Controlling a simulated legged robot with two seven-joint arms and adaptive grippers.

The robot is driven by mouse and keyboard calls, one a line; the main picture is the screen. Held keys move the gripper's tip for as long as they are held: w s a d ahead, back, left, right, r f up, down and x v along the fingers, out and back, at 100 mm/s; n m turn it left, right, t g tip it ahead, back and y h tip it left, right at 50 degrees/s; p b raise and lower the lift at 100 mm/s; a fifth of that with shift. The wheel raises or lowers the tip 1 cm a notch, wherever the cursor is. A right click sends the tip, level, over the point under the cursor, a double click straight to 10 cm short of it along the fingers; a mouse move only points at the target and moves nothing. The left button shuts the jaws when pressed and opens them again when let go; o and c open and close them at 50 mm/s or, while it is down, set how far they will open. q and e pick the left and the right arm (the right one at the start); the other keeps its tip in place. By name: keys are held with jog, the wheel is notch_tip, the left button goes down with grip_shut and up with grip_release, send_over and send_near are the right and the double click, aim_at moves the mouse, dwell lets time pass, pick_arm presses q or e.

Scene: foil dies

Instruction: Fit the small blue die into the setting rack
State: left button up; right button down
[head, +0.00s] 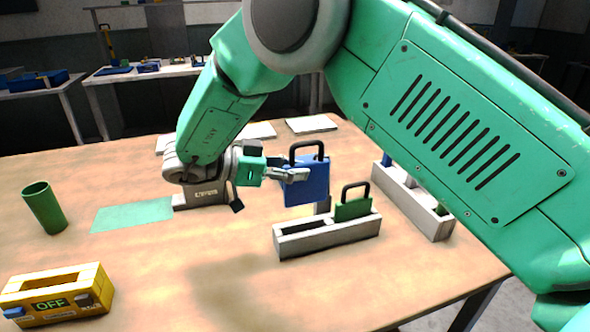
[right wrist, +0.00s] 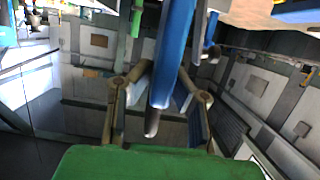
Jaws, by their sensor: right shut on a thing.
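My right gripper (head: 296,175) is shut on the blue die (head: 309,190), a flat plate with a black loop handle on top. It holds the die roughly upright, above and behind the near grey rack (head: 330,244). In the right wrist view the blue die (right wrist: 173,50) shows edge-on between the fingers. The near rack's left part is open and empty. A green die (head: 353,209) with a black handle stands in its right part. A second grey rack (head: 418,213) is farther right, partly hidden by my arm. I cannot tell whether the die touches the near rack. My left gripper is out of view.
A yellow box (head: 88,276) marked OFF stands at the front left. A green cup (head: 43,207) and a flat green mat (head: 145,215) lie behind it. A grey device (head: 205,193) sits under my right wrist. The front middle of the table is clear.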

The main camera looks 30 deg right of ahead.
aim_at(284, 192)
jog(key=shift+w+a, duration=0.1)
jog(key=shift+a, duration=0.05)
jog(key=shift+a+r+p, duration=0.1)
jog(key=shift+r+p, duration=0.05)
jog(key=shift+p, duration=0.2)
jog(key=shift+f, duration=0.2)
jog(key=shift+f+b, duration=1.2)
jog(key=shift+f, duration=1.65)
jog(key=shift+r+p, duration=0.1)
jog(key=shift+p, duration=0.9)
jog(key=shift+f+b, duration=1.4)
jog(key=shift+f, duration=1.75)
jog(key=c, duration=1.4)
grip_release()
